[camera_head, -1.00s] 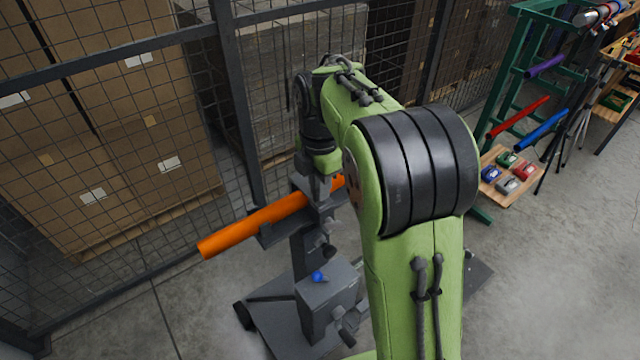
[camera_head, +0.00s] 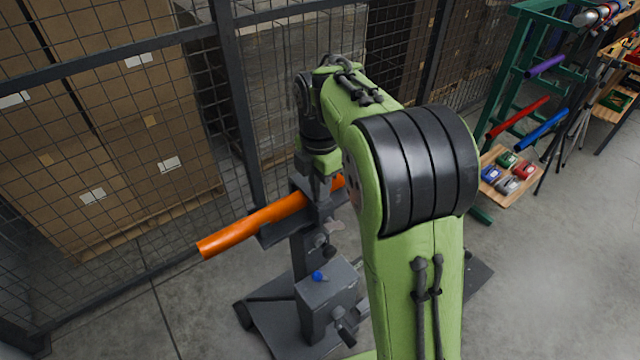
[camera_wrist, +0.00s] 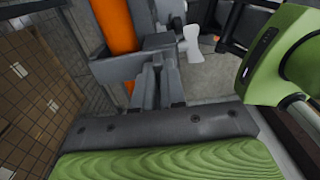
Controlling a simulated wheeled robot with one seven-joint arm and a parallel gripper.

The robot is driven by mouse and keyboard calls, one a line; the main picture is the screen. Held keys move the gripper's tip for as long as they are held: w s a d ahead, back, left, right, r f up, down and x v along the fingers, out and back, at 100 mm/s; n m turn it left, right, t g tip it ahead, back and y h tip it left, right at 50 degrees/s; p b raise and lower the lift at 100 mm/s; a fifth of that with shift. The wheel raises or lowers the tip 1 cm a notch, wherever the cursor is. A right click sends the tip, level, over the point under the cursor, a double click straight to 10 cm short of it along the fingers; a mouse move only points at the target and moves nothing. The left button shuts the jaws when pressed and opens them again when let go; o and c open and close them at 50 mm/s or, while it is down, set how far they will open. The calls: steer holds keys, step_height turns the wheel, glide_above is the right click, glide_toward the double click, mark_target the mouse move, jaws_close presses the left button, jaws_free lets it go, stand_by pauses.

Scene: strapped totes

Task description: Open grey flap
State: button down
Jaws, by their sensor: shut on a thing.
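A grey stand (camera_head: 312,236) holds an orange tube (camera_head: 250,226) in the clamp at its top. The tube slopes down to the left, and its right end passes behind my arm. The grey flap (camera_wrist: 158,41) is at the clamp, beside the tube in the wrist view. My gripper (camera_head: 319,194) points down at the clamp. In the wrist view its fingers (camera_wrist: 160,76) are close together at the flap's near edge, shut on it. My wrist hides part of the clamp in the head view, and grey on grey blurs the exact contact.
A wire mesh fence (camera_head: 235,110) stands close behind the tube, with stacked boxes (camera_head: 110,150) beyond. A blue knob (camera_head: 318,276) sits on the stand's lower grey box. A green rack (camera_head: 510,80) and a small wooden shelf (camera_head: 507,178) stand at the right. The right floor is open.

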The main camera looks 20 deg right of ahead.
steer(key=shift+w+r, duration=0.1)
steer(key=shift+r, duration=0.15)
